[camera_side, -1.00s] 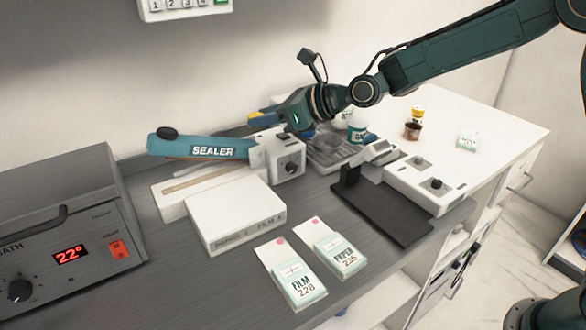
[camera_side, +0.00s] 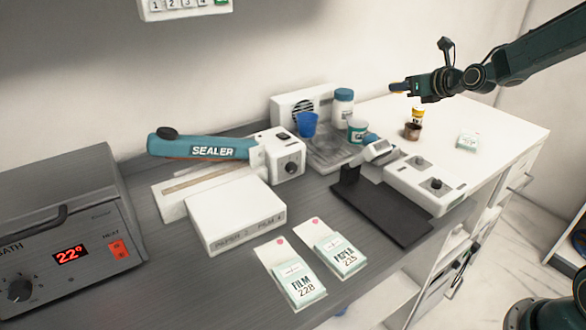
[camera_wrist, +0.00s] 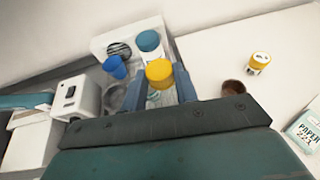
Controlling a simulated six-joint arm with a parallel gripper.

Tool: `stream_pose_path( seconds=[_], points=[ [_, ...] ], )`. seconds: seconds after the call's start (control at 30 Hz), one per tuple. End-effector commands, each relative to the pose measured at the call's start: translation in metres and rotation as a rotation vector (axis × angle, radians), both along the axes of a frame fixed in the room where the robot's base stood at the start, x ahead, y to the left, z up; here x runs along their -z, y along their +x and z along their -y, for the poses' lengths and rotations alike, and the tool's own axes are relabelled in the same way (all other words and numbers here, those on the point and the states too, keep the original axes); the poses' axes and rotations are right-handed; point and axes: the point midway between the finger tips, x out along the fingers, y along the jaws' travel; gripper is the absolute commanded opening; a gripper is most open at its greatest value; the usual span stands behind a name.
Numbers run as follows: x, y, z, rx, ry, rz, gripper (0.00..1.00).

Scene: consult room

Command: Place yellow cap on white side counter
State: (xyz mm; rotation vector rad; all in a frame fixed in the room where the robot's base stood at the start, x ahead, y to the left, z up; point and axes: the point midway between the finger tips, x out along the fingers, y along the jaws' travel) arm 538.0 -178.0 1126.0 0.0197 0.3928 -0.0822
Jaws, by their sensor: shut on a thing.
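The yellow cap (camera_wrist: 159,72) is round and sits between the two blue fingers of my gripper (camera_wrist: 160,84) in the wrist view. In the side view my gripper (camera_side: 400,88) is shut on the yellow cap (camera_side: 396,89) and holds it in the air, near the wall and above the back of the white side counter (camera_side: 500,138). The counter also shows in the wrist view (camera_wrist: 205,50), to the right of the cap. The cap's underside is hidden in the wrist view.
A yellow-topped bottle (camera_side: 418,114), a brown cup (camera_side: 413,131) and a paper box (camera_side: 467,141) stand on the counter. A blue cup (camera_side: 307,123), a blue-lidded white jar (camera_side: 343,105) and a teal-white tub (camera_side: 357,130) stand to the left. The counter's right part is clear.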

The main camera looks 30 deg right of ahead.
Motion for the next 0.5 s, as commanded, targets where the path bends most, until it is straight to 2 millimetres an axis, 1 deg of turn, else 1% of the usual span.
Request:
stream_pose_path(
  seconds=[0.03,0.2,0.3,0.4,0.5],
  points=[
    [0.0,-0.01,0.02,0.042,0.0,0.001,0.08],
    [0.0,-0.042,0.076,0.169,-0.001,-0.001,0.08],
    [0.0,-0.063,0.105,0.238,-0.001,0.0,0.08],
    [0.0,-0.081,0.128,0.297,-0.002,0.001,0.08],
    [0.0,-0.096,0.145,0.342,-0.002,0.0,0.08]
  ],
)
